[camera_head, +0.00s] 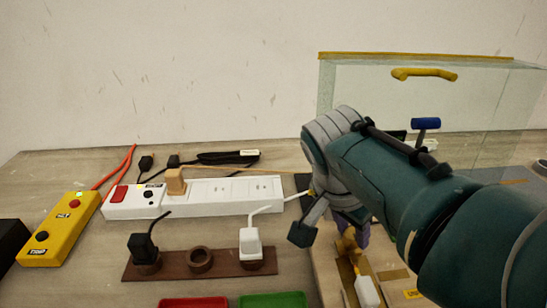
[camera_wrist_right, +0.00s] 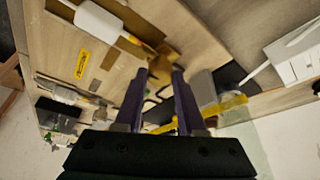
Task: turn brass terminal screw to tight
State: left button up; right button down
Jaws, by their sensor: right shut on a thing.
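My right gripper (camera_head: 352,238) reaches down at the right of the table, its purple fingers partly hidden by my wrist. The fingers close around a small brass piece, taken to be the brass terminal screw (camera_head: 347,244); its slot and thread cannot be made out. In the right wrist view the two purple fingers of the gripper (camera_wrist_right: 160,72) stand close over a brown and wooden area, and what lies between the tips is too small to tell. How tight the screw is cannot be seen. My left gripper is not in view.
A white power strip (camera_head: 225,192) and a brown plug rack (camera_head: 200,265) lie left of the arm. A yellow control box (camera_head: 62,228) is far left. Red (camera_head: 193,303) and green (camera_head: 272,301) trays are in front. A glass case with a yellow handle (camera_head: 425,74) stands behind.

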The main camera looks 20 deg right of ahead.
dwell(0.3)
jog(key=c, duration=0.5)
grip_release()
jog(key=p+v, duration=0.9)
jog(key=v, duration=0.1)
jog(key=shift+p, duration=0.3)
jog(key=shift+d, duration=0.1)
